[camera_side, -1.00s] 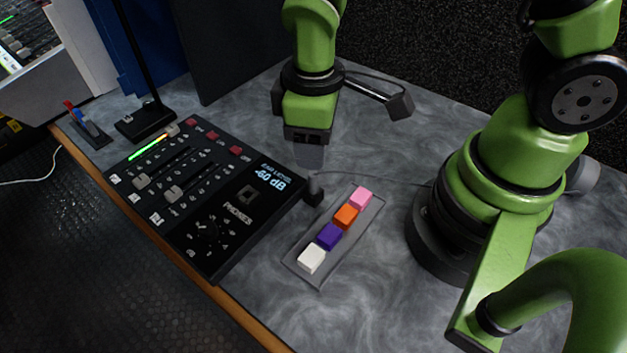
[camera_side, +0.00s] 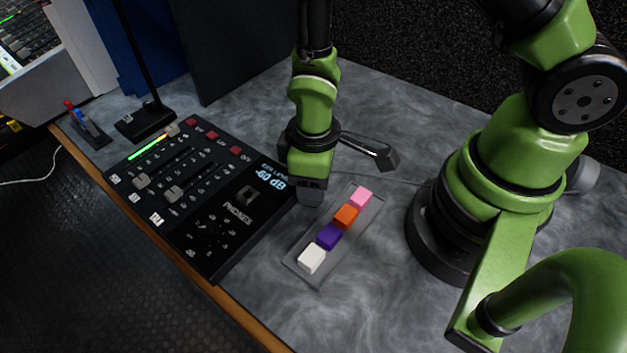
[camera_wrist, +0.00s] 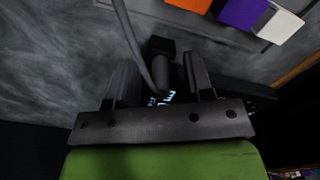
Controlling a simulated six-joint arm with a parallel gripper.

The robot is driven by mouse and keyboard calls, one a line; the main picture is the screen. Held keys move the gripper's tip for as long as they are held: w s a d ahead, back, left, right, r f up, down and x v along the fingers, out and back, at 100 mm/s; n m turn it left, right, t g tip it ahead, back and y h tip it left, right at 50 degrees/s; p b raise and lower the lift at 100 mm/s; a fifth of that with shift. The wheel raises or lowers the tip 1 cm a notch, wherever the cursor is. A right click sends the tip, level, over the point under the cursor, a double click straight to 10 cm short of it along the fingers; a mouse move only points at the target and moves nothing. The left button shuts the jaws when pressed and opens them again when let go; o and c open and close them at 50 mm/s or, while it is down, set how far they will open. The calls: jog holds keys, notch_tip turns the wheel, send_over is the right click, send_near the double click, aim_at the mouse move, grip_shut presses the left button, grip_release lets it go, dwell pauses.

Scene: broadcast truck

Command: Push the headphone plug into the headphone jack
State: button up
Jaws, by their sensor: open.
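The dark headphone plug (camera_wrist: 161,46) shows between my gripper's two fingers in the wrist view, with its grey cable curving past it. In the side view my gripper hides the plug beside the mixer's right edge. My gripper (camera_side: 311,198) points down there, low over the table. In the wrist view my gripper (camera_wrist: 160,75) is open, with one finger on each side of the plug. I cannot tell whether the fingers touch it. The headphone jack (camera_side: 249,194) is a square socket above the PHONES label on the black mixer (camera_side: 215,262), left of my gripper.
A grey tray (camera_side: 318,281) with white, purple, orange and pink blocks lies just right of and in front of my gripper. A lamp base (camera_side: 146,121) and a pen holder (camera_side: 91,133) stand at the far left.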

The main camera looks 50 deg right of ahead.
grip_shut()
jog(key=shift+r, duration=0.1)
notch_tip(320, 180, up, 8)
jog(key=shift+r, duration=0.25)
jog(key=shift+w+a+r, duration=0.1)
jog(key=shift+r, duration=0.3)
jog(key=w+a+r+m, duration=0.2)
jog(key=w+a+m, duration=0.4)
jog(key=a, duration=0.1)
jog(key=shift+a+r, duration=0.15)
jog(key=shift+a, duration=0.25)
